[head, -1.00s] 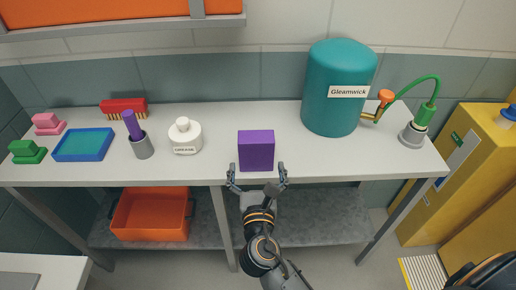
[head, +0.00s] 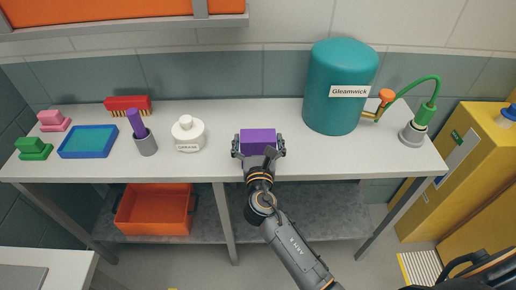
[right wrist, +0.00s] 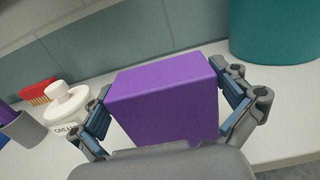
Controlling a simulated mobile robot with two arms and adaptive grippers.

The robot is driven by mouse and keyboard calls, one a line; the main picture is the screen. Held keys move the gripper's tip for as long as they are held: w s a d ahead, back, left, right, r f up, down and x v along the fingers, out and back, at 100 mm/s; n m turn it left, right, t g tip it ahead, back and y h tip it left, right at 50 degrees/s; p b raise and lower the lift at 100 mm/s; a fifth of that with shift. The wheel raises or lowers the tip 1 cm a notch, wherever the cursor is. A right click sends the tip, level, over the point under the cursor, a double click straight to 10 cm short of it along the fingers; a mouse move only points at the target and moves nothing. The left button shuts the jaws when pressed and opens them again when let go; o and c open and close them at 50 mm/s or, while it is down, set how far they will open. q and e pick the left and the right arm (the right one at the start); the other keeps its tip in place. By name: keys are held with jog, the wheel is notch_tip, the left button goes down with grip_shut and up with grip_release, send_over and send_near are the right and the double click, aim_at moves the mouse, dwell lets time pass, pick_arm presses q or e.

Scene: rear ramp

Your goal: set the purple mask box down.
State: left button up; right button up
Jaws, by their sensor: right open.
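The purple mask box (head: 258,140) stands upright on the white table (head: 330,160), near its front edge. My right gripper (head: 259,148) reaches in from the front, with one finger on each side of the box. In the right wrist view the box (right wrist: 163,100) fills the space between the open fingers (right wrist: 168,105). A small gap shows at the right finger; contact at the left finger is hard to tell. The lower front of the box is hidden by my gripper. My left gripper is not in view.
Left of the box stand a white jar (head: 188,134), a grey cup with a purple handle (head: 146,144), a blue tray (head: 88,142) and a red brush (head: 128,104). A teal tank (head: 340,90) stands behind right. The table between box and tank is clear.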

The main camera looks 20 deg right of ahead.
jog(key=c, duration=1)
